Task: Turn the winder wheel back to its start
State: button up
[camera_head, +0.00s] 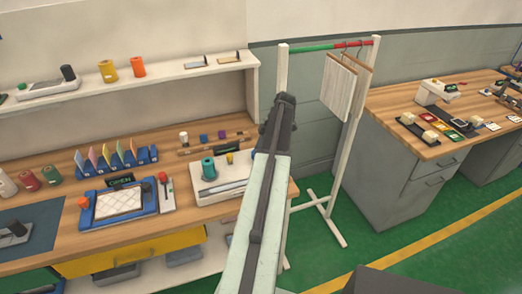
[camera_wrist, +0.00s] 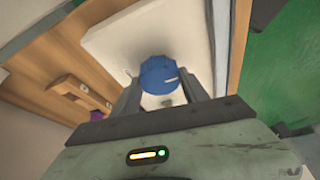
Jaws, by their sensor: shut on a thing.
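The winder is a white box (camera_head: 208,190) on the wooden bench in the head view, with a teal spool (camera_head: 208,168) and a small yellow part on top. The winder wheel (camera_wrist: 158,73) is a round blue knob with a pale mark on its face, in the wrist view. My gripper (camera_wrist: 161,88) is shut on the wheel, one dark finger on each side, above the white casing (camera_wrist: 110,40).
A wooden rack with small spools (camera_head: 212,143) stands behind the winder. A blue tray with a white quilted piece (camera_head: 118,203) lies left of it. A white garment stand (camera_head: 330,190) rises close to my arm's right. Green floor lies beyond the bench edge.

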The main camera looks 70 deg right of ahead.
jog(key=o, duration=1.4)
jog(key=shift+w, duration=0.1)
jog(key=shift+c, duration=0.2)
jog(key=shift+r, duration=0.1)
jog(key=p+v, duration=0.7)
jog(key=shift+s+r, duration=0.2)
jog(key=shift+r, duration=0.05)
